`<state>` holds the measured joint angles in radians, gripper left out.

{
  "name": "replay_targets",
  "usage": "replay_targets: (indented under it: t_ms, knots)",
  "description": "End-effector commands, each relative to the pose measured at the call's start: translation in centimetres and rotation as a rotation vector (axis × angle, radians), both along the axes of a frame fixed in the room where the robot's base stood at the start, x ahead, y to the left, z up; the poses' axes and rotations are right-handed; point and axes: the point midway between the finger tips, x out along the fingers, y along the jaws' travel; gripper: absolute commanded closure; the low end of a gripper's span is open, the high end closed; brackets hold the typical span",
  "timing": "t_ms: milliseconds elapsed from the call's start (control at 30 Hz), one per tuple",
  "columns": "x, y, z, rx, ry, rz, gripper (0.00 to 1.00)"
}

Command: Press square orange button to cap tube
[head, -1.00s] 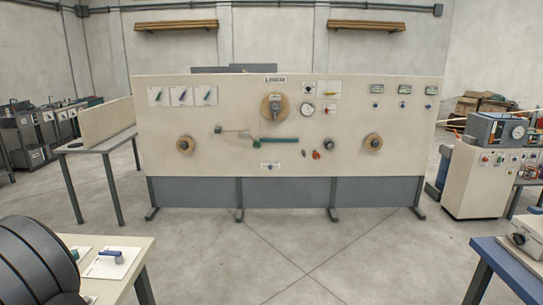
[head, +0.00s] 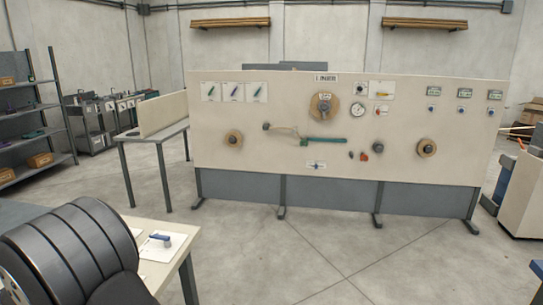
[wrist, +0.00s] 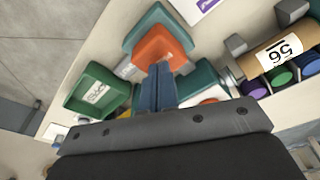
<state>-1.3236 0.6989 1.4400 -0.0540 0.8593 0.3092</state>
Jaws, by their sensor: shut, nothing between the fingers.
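An orange square button (wrist: 161,45) sits on a teal housing (wrist: 150,18) in the upper middle of the wrist view. My gripper (wrist: 158,66) is shut and empty, its blue-grey fingers pointing at the orange button and overlapping its lower edge in the picture. I cannot tell whether the fingertips touch it. A brown tube (wrist: 262,62) with a white "56" label lies at the right of the wrist view. Whether it has a cap is not clear. The button and my gripper do not show in the head view.
A green labelled box (wrist: 90,92) is left of the button. Round purple, green and blue parts (wrist: 280,76) are below the tube. In the head view, a wide panel (head: 280,110) with dials and knobs stands beyond open floor (head: 300,265), with shelves (head: 30,125) at left.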

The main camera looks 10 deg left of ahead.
Motion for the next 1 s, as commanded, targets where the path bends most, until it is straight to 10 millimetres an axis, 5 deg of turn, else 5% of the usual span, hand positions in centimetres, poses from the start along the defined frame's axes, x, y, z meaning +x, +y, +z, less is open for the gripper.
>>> replay_targets:
  t_ms: [1000]
  knots:
    - [0.0,-0.1,-2.7,-0.001,0.001,0.0,1.0]
